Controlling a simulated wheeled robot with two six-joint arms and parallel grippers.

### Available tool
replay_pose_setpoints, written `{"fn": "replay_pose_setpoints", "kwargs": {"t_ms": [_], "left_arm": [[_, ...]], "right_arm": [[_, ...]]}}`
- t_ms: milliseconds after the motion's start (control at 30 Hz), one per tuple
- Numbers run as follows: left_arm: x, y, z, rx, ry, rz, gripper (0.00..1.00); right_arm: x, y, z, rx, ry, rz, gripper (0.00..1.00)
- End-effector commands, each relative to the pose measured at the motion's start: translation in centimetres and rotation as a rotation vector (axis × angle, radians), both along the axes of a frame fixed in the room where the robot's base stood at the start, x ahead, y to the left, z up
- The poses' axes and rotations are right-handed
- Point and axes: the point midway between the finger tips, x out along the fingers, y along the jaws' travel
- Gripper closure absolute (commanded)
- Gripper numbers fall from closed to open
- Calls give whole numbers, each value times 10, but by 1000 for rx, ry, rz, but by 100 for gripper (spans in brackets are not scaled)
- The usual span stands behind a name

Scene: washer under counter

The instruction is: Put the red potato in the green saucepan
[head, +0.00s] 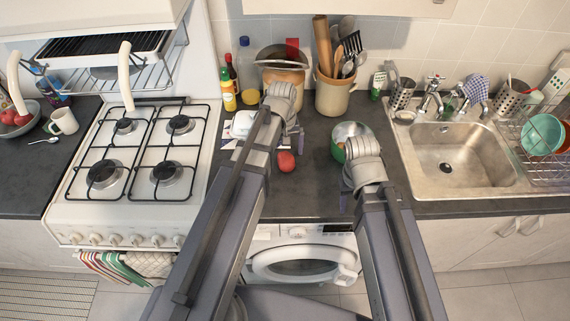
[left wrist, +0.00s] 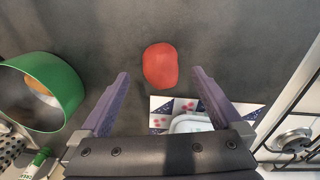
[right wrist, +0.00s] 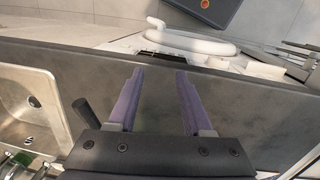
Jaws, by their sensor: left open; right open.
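The red potato (head: 286,161) lies on the dark counter in front of my left gripper. In the left wrist view, the potato (left wrist: 160,65) lies just beyond and between the tips of my open, empty left gripper (left wrist: 160,82); it is not touched. The green saucepan (head: 339,152) stands on the counter right of the potato, partly hidden by my right arm. It shows at the left of the left wrist view (left wrist: 68,84), its inside partly visible with a brownish patch. My right gripper (right wrist: 158,75) is open and empty over the counter's front edge.
A patterned tile (left wrist: 160,103) with a white dish (left wrist: 190,123) lies close to the left gripper. The stove (head: 140,150) is to the left, the sink (head: 455,160) to the right. Utensil crocks (head: 333,98) stand behind. The washer (head: 300,262) is below the counter.

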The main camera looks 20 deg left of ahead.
Motion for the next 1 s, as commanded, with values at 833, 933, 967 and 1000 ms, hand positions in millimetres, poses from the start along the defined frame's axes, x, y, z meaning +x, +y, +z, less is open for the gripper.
{"fn": "replay_pose_setpoints", "kwargs": {"t_ms": [833, 933, 967, 1000], "left_arm": [[4, 0, -52, 0, 0, -1, 0], [4, 0, -52, 0, 0, -1, 0], [4, 0, -52, 0, 0, -1, 2], [4, 0, -52, 0, 0, -1, 7]], "right_arm": [[0, 0, -52, 0, 0, -1, 50], [0, 0, -52, 0, 0, -1, 50], [0, 0, -52, 0, 0, -1, 50], [0, 0, -52, 0, 0, -1, 50]]}}
